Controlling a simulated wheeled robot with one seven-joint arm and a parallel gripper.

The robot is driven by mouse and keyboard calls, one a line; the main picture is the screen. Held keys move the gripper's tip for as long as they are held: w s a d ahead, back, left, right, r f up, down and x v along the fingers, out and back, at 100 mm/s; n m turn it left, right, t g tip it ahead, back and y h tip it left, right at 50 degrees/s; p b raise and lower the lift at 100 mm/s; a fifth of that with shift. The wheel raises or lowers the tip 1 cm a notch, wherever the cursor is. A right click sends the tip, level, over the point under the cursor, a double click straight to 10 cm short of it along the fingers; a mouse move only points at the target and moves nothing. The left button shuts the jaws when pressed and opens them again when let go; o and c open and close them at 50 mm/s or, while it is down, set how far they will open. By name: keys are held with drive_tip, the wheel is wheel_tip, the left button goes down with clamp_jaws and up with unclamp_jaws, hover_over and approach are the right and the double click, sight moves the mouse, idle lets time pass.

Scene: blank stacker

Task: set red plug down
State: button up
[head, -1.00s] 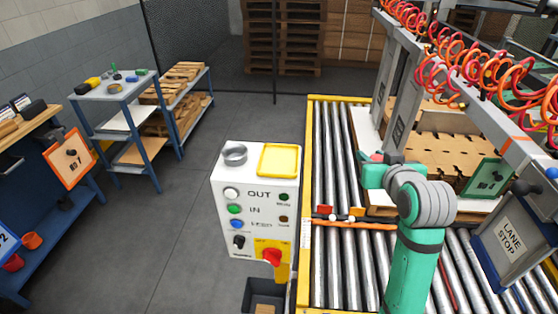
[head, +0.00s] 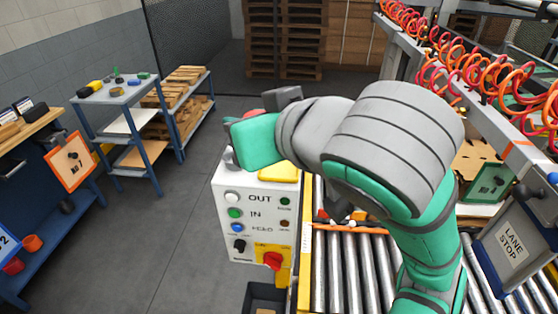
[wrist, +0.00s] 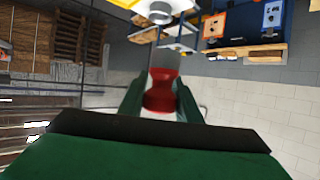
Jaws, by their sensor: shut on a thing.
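The red plug (wrist: 161,98) is held between the green fingers of my gripper (wrist: 160,84) in the wrist view. The fingers are shut on it, and open space shows around it. The white control box (head: 245,215) stands below my wrist. Its yellow top tray (head: 290,172) is mostly covered by my arm. A round metal ring (wrist: 160,12) shows at the top edge of the wrist view, apart from the plug.
A roller conveyor (head: 345,265) runs right of the box. A lane stop sign (head: 510,240) stands at right. A blue cart (head: 120,95) with small parts and a workbench (head: 35,130) are at left. Grey floor (head: 165,235) is clear between them and the box.

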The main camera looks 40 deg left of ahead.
drive_tip(key=w+a+f, duration=0.1)
drive_tip(key=w+f, duration=0.2)
drive_tip(key=w, duration=0.1)
drive_tip(key=w+a+f, duration=0.2)
drive_tip(key=w+f, duration=0.1)
drive_tip(key=w+a+f, duration=0.2)
drive_tip(key=w+f, duration=0.1)
drive_tip(key=w, duration=0.1)
drive_tip(key=shift+w+a, duration=0.25)
drive_tip(key=shift+w, duration=0.1)
drive_tip(key=shift+w+f, duration=0.15)
drive_tip(key=shift+f, duration=0.05)
drive_tip(key=shift+w+a+f, duration=0.15)
drive_tip(key=shift+f, duration=1.6)
drive_tip(key=shift+f, duration=0.15)
drive_tip(key=o, duration=1.1)
drive_tip(key=shift+r, duration=0.2)
drive_tip(key=v, duration=1.2)
